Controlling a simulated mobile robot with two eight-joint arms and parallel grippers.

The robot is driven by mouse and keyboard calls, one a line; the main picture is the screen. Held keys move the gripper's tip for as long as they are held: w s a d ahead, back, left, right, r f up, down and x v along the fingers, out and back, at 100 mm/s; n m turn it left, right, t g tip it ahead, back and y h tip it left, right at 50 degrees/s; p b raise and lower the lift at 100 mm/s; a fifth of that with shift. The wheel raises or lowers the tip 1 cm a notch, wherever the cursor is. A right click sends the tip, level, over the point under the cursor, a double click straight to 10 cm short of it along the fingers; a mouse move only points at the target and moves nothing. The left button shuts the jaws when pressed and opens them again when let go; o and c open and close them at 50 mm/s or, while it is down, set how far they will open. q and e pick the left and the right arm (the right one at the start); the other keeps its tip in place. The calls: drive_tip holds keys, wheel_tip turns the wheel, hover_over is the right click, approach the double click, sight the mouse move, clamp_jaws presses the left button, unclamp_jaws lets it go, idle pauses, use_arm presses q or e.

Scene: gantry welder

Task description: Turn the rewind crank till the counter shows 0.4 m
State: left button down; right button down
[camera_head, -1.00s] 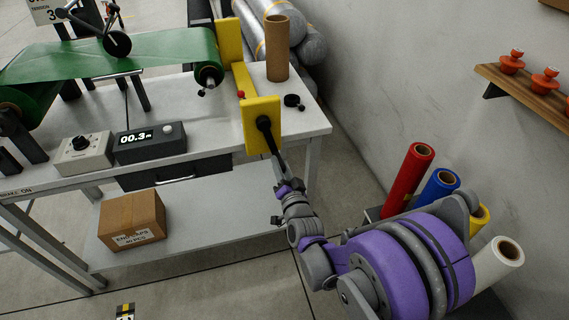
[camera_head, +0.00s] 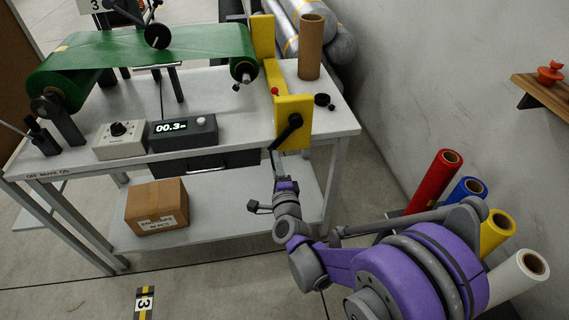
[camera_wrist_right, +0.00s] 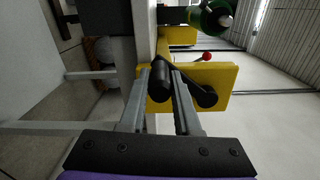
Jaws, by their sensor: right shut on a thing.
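The counter box (camera_head: 183,132) on the table shows 00.3 m on its display. The black rewind crank (camera_head: 286,134) is mounted on a yellow plate (camera_head: 299,108) at the table's right end. In the head view its arm points down and to the left from the hub. My right gripper (camera_head: 277,158) is at the crank's lower end. In the right wrist view its two fingers (camera_wrist_right: 160,92) are shut around the black crank handle (camera_wrist_right: 158,82), with the hub to the right. My left gripper is not in view.
Green film (camera_head: 160,48) runs across rollers over the table. A grey knob box (camera_head: 120,140) stands left of the counter. A brown tube (camera_head: 311,48) stands behind the plate. A cardboard box (camera_head: 157,206) sits on the lower shelf. Coloured rolls (camera_head: 434,180) stand beside my right arm.

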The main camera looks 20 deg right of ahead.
drive_tip(key=shift+w+a+r+m+p, duration=0.15)
drive_tip(key=shift+a+r+m+p, duration=0.3)
drive_tip(key=shift+a+r+m, duration=0.4)
drive_tip(key=shift+w+a+r+m+p, duration=0.15)
drive_tip(key=shift+a+r+m+p, duration=0.4)
drive_tip(key=shift+m, duration=0.6)
drive_tip(key=shift+d+r, duration=0.15)
drive_tip(key=c, duration=0.6)
unclamp_jaws()
drive_tip(key=v, duration=1.1)
drive_tip(key=shift+w, duration=0.1)
